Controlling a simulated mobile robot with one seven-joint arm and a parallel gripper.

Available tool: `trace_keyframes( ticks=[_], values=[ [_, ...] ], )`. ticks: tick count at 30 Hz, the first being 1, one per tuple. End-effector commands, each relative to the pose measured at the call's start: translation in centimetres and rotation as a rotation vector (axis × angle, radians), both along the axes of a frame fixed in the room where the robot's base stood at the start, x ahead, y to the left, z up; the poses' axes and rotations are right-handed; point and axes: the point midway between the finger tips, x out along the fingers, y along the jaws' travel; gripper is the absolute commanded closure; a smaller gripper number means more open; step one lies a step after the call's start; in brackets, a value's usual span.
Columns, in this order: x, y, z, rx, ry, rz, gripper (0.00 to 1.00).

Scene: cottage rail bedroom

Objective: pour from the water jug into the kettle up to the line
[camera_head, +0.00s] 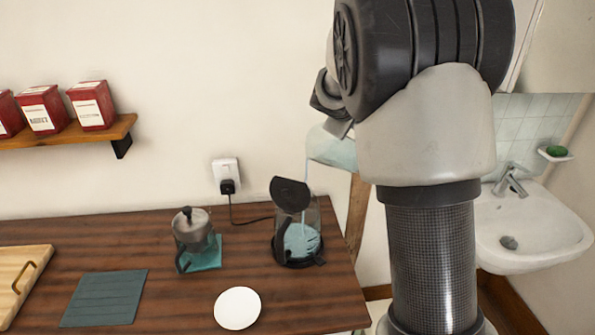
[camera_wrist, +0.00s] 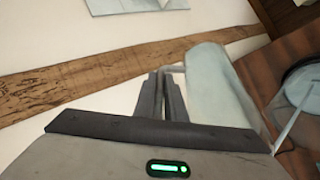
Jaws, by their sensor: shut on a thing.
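The water jug (camera_head: 336,150), pale and translucent, is tipped above and to the right of the kettle in the head view, partly hidden by my arm. A thin pale-blue stream runs from it into the kettle (camera_head: 298,232). The kettle is clear with a dark base and its black lid raised. Pale-blue water stands in its lower part; I cannot make out the fill line. In the wrist view my gripper (camera_wrist: 168,88) is shut on the jug's handle, with the jug body (camera_wrist: 215,88) beside the fingers. The kettle's round top (camera_wrist: 302,82) shows at the right edge.
A moka pot (camera_head: 193,232) on a teal coaster (camera_head: 206,256), a white disc (camera_head: 237,308), a dark slate mat (camera_head: 105,298) and a wooden board (camera_head: 22,270) lie on the table (camera_head: 150,250). A wall plug (camera_head: 228,180) has a cord. A sink (camera_head: 530,225) is at right.

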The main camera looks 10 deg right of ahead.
Motion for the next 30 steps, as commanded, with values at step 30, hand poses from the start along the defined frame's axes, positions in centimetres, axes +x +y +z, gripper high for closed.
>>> trace_keyframes(
  ticks=[30],
  values=[
    [-0.07,0.32,1.17,-0.052,-0.032,0.000,1.00]
  ],
)
